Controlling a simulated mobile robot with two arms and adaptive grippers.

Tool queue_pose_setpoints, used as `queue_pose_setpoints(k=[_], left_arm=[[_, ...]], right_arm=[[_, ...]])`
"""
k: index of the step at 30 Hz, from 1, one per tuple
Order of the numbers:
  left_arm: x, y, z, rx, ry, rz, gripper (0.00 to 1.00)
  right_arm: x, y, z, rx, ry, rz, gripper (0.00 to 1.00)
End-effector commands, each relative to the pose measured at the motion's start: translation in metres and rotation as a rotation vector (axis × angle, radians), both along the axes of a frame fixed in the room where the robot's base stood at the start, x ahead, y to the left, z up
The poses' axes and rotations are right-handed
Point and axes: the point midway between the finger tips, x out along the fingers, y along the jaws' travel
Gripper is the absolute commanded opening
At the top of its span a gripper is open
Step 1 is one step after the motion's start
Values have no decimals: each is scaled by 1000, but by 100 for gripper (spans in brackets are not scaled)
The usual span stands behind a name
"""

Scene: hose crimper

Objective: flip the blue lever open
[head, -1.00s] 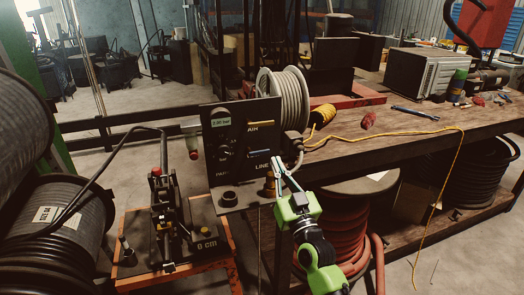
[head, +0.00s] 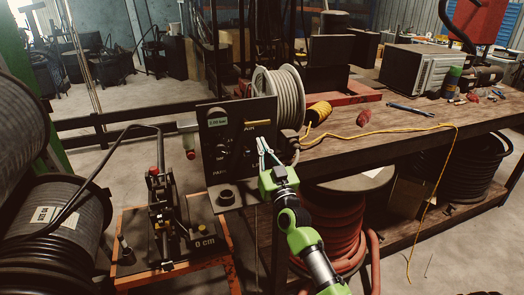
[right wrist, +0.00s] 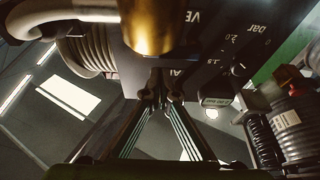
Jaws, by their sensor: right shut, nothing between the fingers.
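The dark control panel (head: 236,115) stands upright at the bench's near left corner. It carries a green display (head: 218,123), a pale yellow lever under the MAIN label (head: 249,122), and knobs. The blue lever cannot be made out now in the head view; my right gripper is in front of that part of the panel. My right gripper (head: 261,140) is shut and empty, its fingertips close to the panel's right half. In the right wrist view, the fingertips (right wrist: 166,96) meet near the panel's lettering; contact cannot be told. My left gripper is not in view.
A brass fitting (right wrist: 148,25) is close above the fingers in the wrist view. A grey hose reel (head: 279,95) stands behind the panel. An orange-framed stand (head: 218,232) with a crimping device is at lower left. The wooden bench (head: 400,135) runs right.

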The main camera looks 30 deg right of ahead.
Motion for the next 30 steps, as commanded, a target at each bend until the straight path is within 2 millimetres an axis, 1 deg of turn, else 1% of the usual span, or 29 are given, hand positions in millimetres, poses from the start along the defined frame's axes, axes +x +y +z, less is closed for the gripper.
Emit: queue_pose_setpoints(k=[1, 3, 7, 19, 30], left_arm=[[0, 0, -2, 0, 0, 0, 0], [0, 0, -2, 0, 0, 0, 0], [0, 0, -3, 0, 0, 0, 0], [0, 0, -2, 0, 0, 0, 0], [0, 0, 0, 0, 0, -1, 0]], right_arm=[[0, -1, -6, -3, -1, -1, 0], [0, 0, -12, -2, -3, 1, 0], [-1, -1, -17, -2, -4, -1, 0], [-1, 0, -18, 2, -6, -1, 0], [-1, -1, -21, 65, -21, -1, 0]])
